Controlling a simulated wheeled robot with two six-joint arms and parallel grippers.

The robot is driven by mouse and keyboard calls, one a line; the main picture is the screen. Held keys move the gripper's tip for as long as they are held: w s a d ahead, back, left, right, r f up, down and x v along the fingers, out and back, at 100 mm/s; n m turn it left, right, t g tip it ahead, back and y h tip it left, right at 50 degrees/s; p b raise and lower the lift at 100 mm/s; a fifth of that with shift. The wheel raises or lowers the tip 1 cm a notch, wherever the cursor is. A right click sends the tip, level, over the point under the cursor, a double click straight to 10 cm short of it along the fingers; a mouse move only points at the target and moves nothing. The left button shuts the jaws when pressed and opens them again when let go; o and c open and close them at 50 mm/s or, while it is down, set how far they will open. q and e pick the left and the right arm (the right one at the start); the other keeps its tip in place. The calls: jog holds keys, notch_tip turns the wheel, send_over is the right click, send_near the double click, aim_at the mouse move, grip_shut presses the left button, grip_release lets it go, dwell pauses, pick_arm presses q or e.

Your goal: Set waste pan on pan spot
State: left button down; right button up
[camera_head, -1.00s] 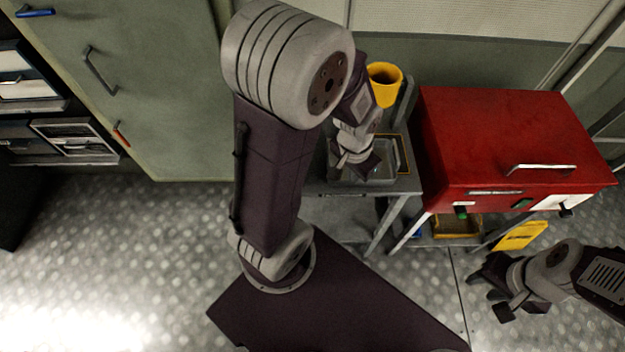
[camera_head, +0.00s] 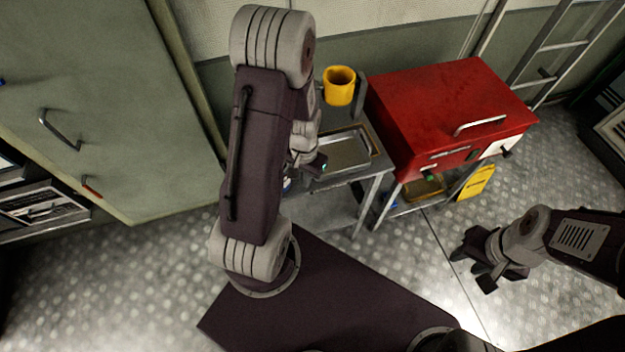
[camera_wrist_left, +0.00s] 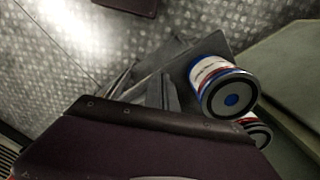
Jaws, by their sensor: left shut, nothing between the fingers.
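A shallow grey metal pan (camera_head: 346,151), which looks like the waste pan, lies on top of the grey cart (camera_head: 372,167). A thin yellow-brown outline (camera_head: 372,141) shows along its far and right edges and looks like the pan spot. I cannot tell whether the pan is fully inside it. My left gripper (camera_head: 319,166) is shut and empty by the pan's left front edge. The left arm hides the cart's left part. In the left wrist view the gripper fingers (camera_wrist_left: 160,92) show near the middle. My right gripper (camera_head: 476,266) is open and empty above the floor.
A yellow cup (camera_head: 339,84) is at the cart's back. A red cabinet (camera_head: 445,110) stands to the right. A green locker (camera_head: 85,90) is at the left. The left wrist view shows two cans (camera_wrist_left: 228,92) (camera_wrist_left: 257,132).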

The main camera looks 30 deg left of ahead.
pick_arm(q)
jog(key=f, duration=0.7)
jog(key=shift+w+d+f, duration=0.1)
jog(key=shift+w+f, duration=0.15)
jog(key=shift+w, duration=0.15)
jog(key=w+p, duration=0.1)
jog(key=w, duration=0.2)
jog(key=shift+r, duration=0.2)
jog(key=shift+w, duration=0.35)
pick_arm(e)
jog(key=shift+w+r, duration=0.25)
jog(key=shift+r, duration=0.1)
pick_arm(q)
jog(key=shift+w, duration=0.1)
